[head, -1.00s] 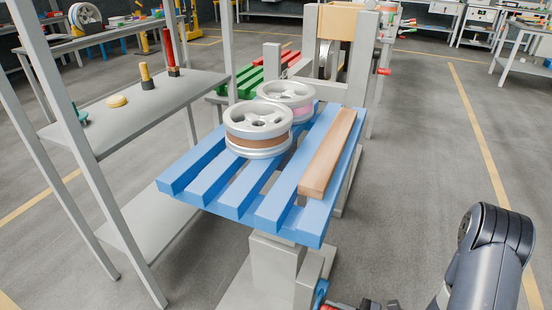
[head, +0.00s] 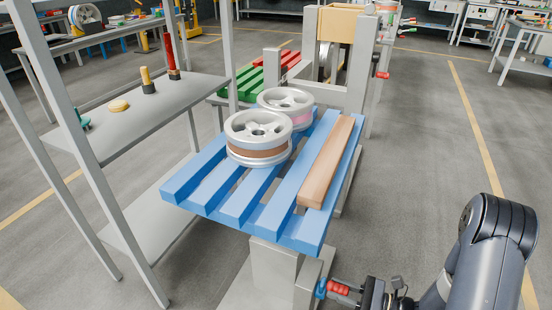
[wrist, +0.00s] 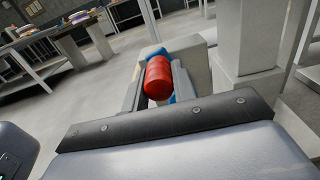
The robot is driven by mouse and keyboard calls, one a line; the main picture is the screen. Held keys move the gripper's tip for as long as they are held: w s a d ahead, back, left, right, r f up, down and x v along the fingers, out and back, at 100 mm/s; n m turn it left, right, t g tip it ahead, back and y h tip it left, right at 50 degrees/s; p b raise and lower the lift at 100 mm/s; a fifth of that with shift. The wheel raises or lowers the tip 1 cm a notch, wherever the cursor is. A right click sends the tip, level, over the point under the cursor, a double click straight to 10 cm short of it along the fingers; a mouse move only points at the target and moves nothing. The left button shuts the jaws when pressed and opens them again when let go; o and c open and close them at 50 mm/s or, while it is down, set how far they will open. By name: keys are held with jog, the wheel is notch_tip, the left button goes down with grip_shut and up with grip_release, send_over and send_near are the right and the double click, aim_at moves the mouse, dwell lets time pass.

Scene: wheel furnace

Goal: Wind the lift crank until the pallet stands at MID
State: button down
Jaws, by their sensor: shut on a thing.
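The blue pallet (head: 205,195) stands level on the grey lift post (head: 275,268). It carries two silver wheels, one with a brown band (head: 258,138) in front and one with a pink band (head: 286,105) behind, and a wooden plank (head: 327,160) along its right side. The lift crank has a red handle (head: 338,287) and a blue arm (head: 320,289), low at the right of the post. My gripper (head: 362,292) is shut on the red handle. In the wrist view the handle (wrist: 159,78) sits between my two fingers. No MID mark can be made out.
A grey shelf rack (head: 150,120) with small pegs stands close at the left. Behind the pallet are a green pallet (head: 255,78) and a grey frame with a wooden box (head: 343,22). The floor (head: 430,150) at the right is clear.

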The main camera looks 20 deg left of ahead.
jog(key=shift+w+r, duration=0.1)
jog(key=shift+w+d+b, duration=0.1)
jog(key=shift+w+b, duration=0.35)
jog(key=shift+w, duration=1.55)
jog(key=shift+w+f+b, duration=1.3)
jog(key=shift+w+f, duration=0.15)
jog(key=shift+w, duration=0.2)
jog(key=f+b, duration=0.1)
jog(key=f, duration=0.1)
jog(key=w+f+b, duration=0.1)
jog(key=f+b, duration=0.1)
jog(key=shift+w, duration=0.15)
